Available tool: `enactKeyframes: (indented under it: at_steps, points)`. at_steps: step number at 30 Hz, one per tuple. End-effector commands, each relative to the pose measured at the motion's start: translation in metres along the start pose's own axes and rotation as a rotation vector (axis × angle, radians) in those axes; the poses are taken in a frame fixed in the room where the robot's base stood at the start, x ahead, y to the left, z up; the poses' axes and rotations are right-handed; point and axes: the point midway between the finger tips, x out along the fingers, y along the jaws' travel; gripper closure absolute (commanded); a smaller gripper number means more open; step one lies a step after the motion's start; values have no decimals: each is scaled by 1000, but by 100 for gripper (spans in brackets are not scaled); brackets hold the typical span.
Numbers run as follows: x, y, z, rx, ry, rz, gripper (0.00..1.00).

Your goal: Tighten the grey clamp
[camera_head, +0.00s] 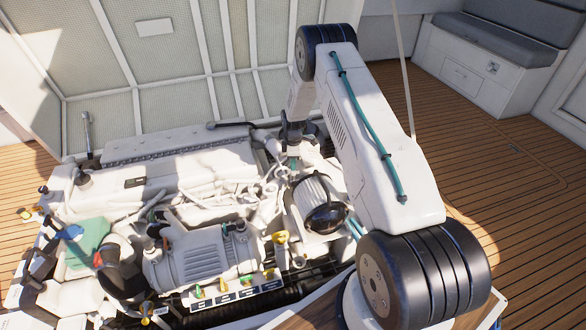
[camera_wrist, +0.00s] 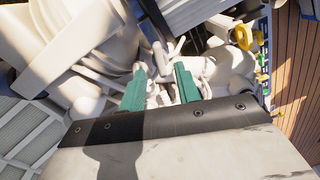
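My gripper (camera_wrist: 160,70) shows two green fingers in the wrist view, spread apart with a gap between them. Pale engine parts and a grey rod-like part (camera_wrist: 160,57) show just beyond the fingertips. I cannot tell whether that grey part is the grey clamp, and I cannot pick out the clamp surely in either view. In the head view my gripper (camera_head: 292,161) points down over the engine's white pipes, left of the round dark-ended cylinder. My arm hides part of that area. Nothing is clearly held.
The white engine (camera_head: 190,170) fills the open hatch. The ribbed cylinder (camera_head: 315,200) stands close to the gripper's right. Coloured valve handles (camera_head: 225,285) line the front edge, with a yellow one (camera_head: 280,237) above them. The wooden deck (camera_head: 490,180) at right is clear.

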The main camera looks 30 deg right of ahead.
Motion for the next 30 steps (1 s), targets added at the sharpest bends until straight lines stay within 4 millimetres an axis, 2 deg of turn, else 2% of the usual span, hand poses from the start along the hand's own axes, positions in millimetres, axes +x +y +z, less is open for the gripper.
enactKeyframes:
  at_steps: [3, 7, 17, 18, 21, 30]
  points:
    - [19, 0, 0, 0, 0, -1, 67]
    - [31, 0, 0, 0, 0, 0, 67]
    - [36, 0, 0, 1, 0, 1, 67]
    - [36, 0, 0, 1, 0, 1, 73]
    - [36, 0, 0, 1, 0, 1, 100]
    - [36, 0, 0, 13, 0, 1, 100]
